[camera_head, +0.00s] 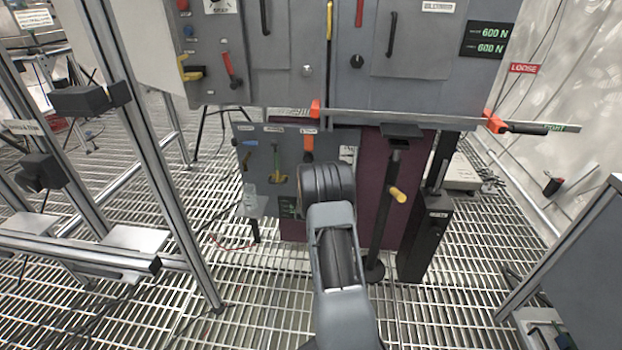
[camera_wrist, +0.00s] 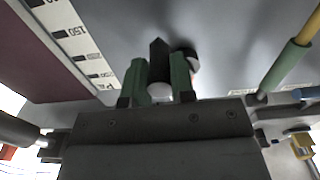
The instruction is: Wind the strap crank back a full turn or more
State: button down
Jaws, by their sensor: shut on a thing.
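A long grey strap or bar (camera_head: 400,117) runs across the front of the grey cabinet between two orange end pieces. A black handle (camera_head: 527,127) sticks out at its right end, by a red LOOSE label and a green TIGHT label. A post in front of the purple panel carries a yellow crank grip (camera_head: 398,194). My gripper (camera_wrist: 160,78) is shut on a dark, narrow piece (camera_wrist: 159,54) with a pale round end, close to the tool board; I cannot tell what it is. In the head view my wrist hides the fingertips. My gripper is well apart from the yellow grip and black handle.
A white scale (camera_wrist: 82,45) stands beside the held piece. An aluminium frame (camera_head: 150,150) stands at left. Grated floor is open in front.

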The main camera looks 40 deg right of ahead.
aim_at(307, 155)
jog(key=r+n+p, duration=0.2)
jog(key=n, duration=0.4)
jog(key=r+n+p, duration=0.2)
jog(key=r+n, duration=0.1)
jog(key=n, duration=0.3)
jog(key=r+n+p, duration=0.1)
jog(key=r+n, duration=0.1)
jog(key=n, duration=0.5)
jog(key=shift+s+d+r+p, duration=0.2)
jog(key=shift+d+r+p, duration=0.1)
jog(key=shift+r+p, duration=0.1)
jog(key=n, duration=0.1)
jog(key=n+p, duration=0.1)
jog(key=w+a+n, duration=0.1)
jog(key=shift+r+n+p, duration=0.4)
jog(key=n, duration=0.1)
jog(key=a+n+p, duration=0.1)
jog(key=n, duration=0.1)
jog(key=w+n+p, duration=0.1)
jog(key=shift+a+r, duration=0.15)
jog(key=shift+r, duration=0.1)
jog(key=shift+w+a+f+n+p, duration=0.1)
jog(key=shift+w+a+n+p, duration=0.15)
jog(key=shift+n, duration=0.45)
jog(key=shift+w+a+n+p, duration=0.1)
jog(key=shift+n+p, duration=0.25)
jog(key=shift+n, duration=0.35)
jog(key=shift+w+a+f+n+p, duration=0.1)
jog(key=shift+w+a+n+p, duration=0.15)
jog(key=shift+n, duration=0.45)
